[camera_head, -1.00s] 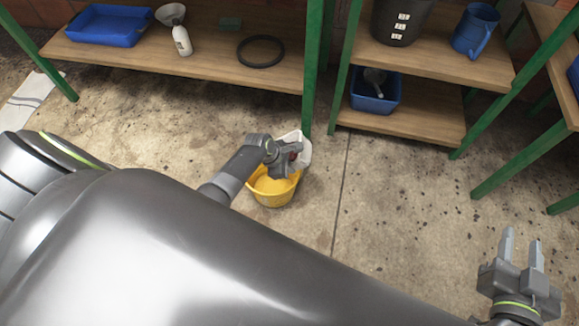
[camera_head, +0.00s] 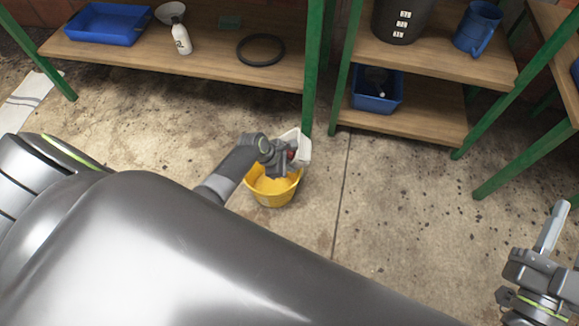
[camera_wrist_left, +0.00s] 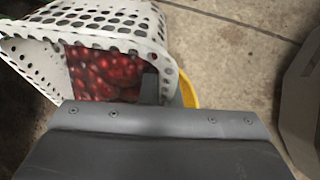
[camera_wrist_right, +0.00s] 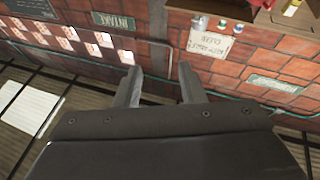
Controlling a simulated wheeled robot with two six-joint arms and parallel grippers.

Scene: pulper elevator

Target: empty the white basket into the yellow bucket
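The white perforated basket (camera_head: 301,147) is tilted above the yellow bucket (camera_head: 273,191) on the floor. In the left wrist view the basket (camera_wrist_left: 110,28) has several dark red fruits (camera_wrist_left: 103,74) in it. My left gripper (camera_head: 287,156) is shut on the basket's wall; its fingertips are mostly hidden. A strip of the bucket's yellow rim (camera_wrist_left: 188,92) shows beside the basket in the left wrist view. The bucket's visible inside looks yellow. My right gripper (camera_wrist_right: 160,90) is open and empty, far to the right of the bucket in the head view.
A green-legged shelf (camera_head: 220,72) stands behind the bucket, its post close to the basket. A second shelf (camera_head: 440,66) to the right holds a dark bucket, a blue jug (camera_head: 477,28) and a blue bin (camera_head: 378,93). The floor right of the bucket is clear.

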